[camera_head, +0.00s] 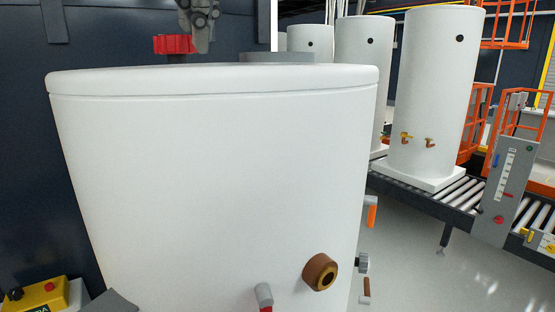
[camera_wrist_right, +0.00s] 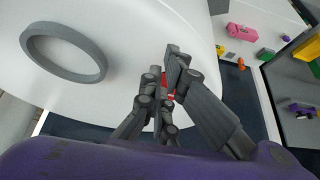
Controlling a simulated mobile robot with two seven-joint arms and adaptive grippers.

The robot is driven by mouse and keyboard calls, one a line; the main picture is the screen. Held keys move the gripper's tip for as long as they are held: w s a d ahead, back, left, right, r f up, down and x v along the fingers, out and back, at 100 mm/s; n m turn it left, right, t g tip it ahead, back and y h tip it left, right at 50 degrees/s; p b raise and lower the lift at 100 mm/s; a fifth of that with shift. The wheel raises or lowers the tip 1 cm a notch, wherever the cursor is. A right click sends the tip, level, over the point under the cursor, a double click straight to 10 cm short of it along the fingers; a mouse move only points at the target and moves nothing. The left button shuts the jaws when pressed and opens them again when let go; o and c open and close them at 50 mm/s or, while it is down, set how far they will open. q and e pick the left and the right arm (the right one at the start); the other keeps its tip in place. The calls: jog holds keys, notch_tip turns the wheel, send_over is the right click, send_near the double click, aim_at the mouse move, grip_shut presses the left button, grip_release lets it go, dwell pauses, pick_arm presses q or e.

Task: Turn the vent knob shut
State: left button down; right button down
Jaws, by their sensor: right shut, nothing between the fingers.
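The red vent knob (camera_head: 175,44) stands at the back of the white tank's (camera_head: 215,150) top, left of centre in the head view. My right gripper (camera_head: 203,45) comes down from above, just right of the knob. Its fingers are shut with nothing between them. In the right wrist view the gripper (camera_wrist_right: 172,62) covers most of the knob, and only a little red (camera_wrist_right: 168,88) shows beside the fingers. I cannot tell whether they touch. My left gripper is not in view.
A grey ring (camera_wrist_right: 63,52) lies on the tank top. A brown fitting (camera_head: 320,272) sticks out of the tank's front. A yellow box with buttons (camera_head: 40,298) is at lower left. More white tanks (camera_head: 430,90) stand on a roller conveyor (camera_head: 460,190) at right.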

jog(key=shift+w+a, duration=0.3)
jog(key=shift+a, duration=0.15)
dwell(1.1)
